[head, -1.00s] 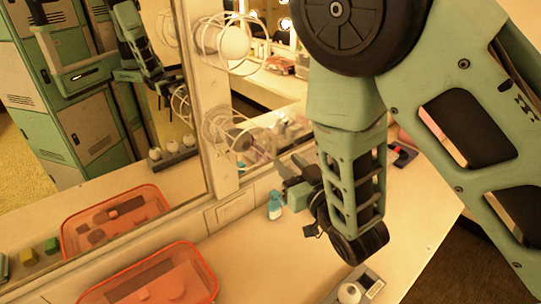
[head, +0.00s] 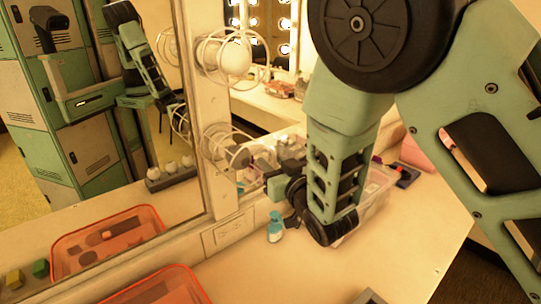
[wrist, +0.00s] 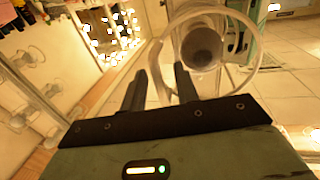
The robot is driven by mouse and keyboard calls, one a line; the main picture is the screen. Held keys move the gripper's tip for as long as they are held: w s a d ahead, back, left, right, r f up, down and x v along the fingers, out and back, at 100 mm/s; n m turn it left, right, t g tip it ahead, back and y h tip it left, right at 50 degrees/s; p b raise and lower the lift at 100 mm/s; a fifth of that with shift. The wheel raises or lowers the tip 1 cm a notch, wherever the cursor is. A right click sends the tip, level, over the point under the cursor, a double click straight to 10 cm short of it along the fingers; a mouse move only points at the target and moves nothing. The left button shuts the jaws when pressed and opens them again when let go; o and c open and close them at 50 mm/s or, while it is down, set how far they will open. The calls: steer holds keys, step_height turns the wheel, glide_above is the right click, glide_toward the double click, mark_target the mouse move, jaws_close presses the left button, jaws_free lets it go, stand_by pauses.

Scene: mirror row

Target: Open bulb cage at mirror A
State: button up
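Two wire bulb cages are on the white post at the mirror's right edge. The upper cage (head: 214,48) surrounds a pale bulb (head: 235,58). The lower cage (head: 222,142) surrounds a darker bulb, and its rings look shut from here. In the wrist view, a cage ring (wrist: 259,58) circles a dark, unlit bulb (wrist: 201,46) just beyond my fingers. My gripper (wrist: 161,73) is open and empty, its two dark fingers apart below and left of this bulb. In the head view, my gripper is to the right of the lower cage; its fingertips are hard to make out.
A blue bottle (head: 275,228) stands on the counter below my gripper. A clear box (head: 375,190) is behind my forearm. An orange tray (head: 165,285) sits at the front left. The mirror reflects lockers, my arm and the tray.

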steer(key=shift+x, duration=0.75)
jaws_close()
steer(key=shift+s+h, duration=0.15)
steer(key=shift+h, duration=0.15)
